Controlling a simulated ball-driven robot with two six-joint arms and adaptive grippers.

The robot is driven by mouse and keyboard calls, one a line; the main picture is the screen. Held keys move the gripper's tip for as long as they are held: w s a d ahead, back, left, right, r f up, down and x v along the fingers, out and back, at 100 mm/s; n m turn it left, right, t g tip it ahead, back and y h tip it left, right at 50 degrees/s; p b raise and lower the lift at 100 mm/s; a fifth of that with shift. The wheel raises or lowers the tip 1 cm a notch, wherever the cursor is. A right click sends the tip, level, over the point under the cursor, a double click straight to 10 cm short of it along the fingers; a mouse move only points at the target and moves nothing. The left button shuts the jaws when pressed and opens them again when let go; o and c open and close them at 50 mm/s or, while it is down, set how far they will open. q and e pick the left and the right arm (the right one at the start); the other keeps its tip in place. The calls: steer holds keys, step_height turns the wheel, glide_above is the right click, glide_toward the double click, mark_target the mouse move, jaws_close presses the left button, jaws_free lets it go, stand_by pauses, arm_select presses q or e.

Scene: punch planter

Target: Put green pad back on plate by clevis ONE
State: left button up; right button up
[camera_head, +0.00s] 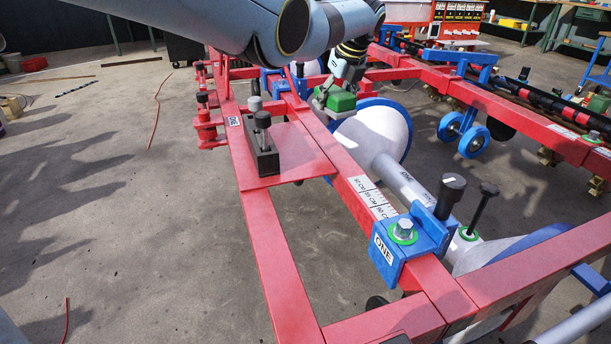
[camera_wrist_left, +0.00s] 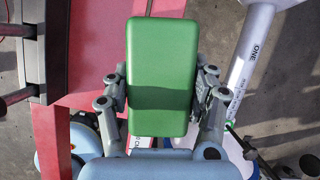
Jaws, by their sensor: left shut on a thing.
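My left gripper (camera_head: 338,84) is shut on the green pad (camera_head: 341,101), above the far part of the red frame. In the left wrist view the green pad (camera_wrist_left: 162,60) is a rectangular block between the fingers of the gripper (camera_wrist_left: 162,95). The blue clevis labelled ONE (camera_head: 388,256) sits on the frame's near corner, with a green ring and bolt on top. A flat red plate (camera_head: 312,151) lies across the frame farther back, with a black block (camera_head: 262,155) at its left side. The pad is apart from this plate. My right gripper is not in view.
A white-and-blue wheel-like part (camera_head: 380,130) and a grey shaft (camera_head: 405,188) lie right of the red bar. Black knobs (camera_head: 451,190) stand up near the clevis. A second red frame rail (camera_head: 505,100) runs at right. The left floor is mostly clear.

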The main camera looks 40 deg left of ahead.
mark_target(335, 85)
arm_select(q)
steer(key=shift+m, duration=0.9)
steer(key=w+a+b, duration=0.1)
steer(key=b, duration=0.1)
steer(key=w+a+r+b, duration=0.1)
steer(key=w+a+b, duration=0.1)
steer(key=shift+w, duration=0.25)
steer(key=shift+w+a+r+t+b, duration=0.25)
steer(key=shift+a+r+t+b, duration=0.05)
steer(key=shift+r, duration=0.1)
steer(key=shift+r+h, duration=0.2)
steer(key=shift+h, duration=0.1)
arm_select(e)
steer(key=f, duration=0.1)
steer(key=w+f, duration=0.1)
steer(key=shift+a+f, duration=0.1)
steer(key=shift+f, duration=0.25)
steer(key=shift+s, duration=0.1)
